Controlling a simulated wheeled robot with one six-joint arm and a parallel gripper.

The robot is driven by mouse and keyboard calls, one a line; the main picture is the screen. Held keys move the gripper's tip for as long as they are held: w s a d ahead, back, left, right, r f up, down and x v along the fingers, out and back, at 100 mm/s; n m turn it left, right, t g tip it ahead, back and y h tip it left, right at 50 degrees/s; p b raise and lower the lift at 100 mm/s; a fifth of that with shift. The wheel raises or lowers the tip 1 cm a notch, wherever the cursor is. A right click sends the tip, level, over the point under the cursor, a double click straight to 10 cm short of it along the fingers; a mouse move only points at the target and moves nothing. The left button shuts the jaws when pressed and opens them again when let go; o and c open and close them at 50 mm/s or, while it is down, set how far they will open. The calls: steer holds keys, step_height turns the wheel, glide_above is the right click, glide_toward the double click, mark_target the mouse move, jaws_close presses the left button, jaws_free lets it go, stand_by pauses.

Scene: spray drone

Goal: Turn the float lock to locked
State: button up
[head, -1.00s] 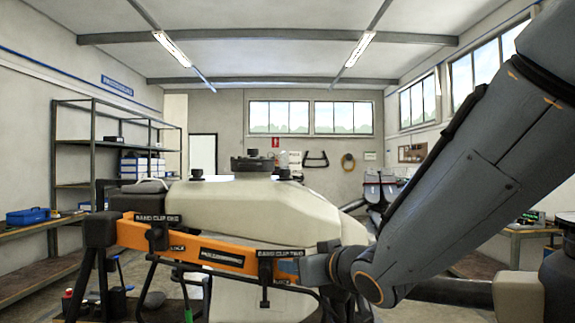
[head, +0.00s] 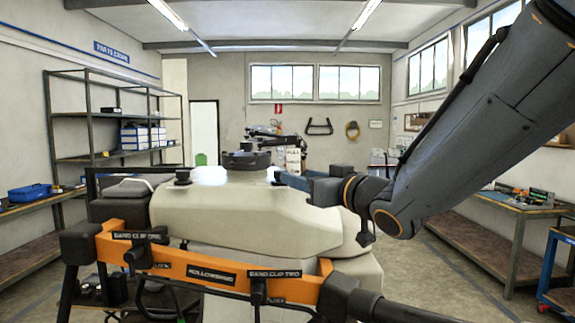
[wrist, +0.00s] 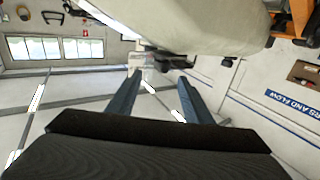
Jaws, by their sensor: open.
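The spray drone's cream tank (head: 250,215) fills the middle of the head view, with a dark round cap (head: 246,160) on top. An orange bar (head: 200,268) crosses in front, with black clips labelled as band clips and small lock labels. I cannot pick out the float lock for certain in either view. In the wrist view my gripper (wrist: 160,77) is open and empty, with the tank (wrist: 205,25) beyond the fingertips.
Shelves (head: 110,125) stand along the left wall. A workbench (head: 515,212) with parts is on the right. A black boom (head: 400,312) extends right from the orange bar. The floor between drone and right bench looks clear.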

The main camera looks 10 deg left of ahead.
steer(key=shift+p+x, duration=1.5)
steer(key=shift+x, duration=2.3)
steer(key=shift+s+a+f, duration=0.1)
steer(key=shift+s+f, duration=0.05)
steer(key=c, duration=1.1)
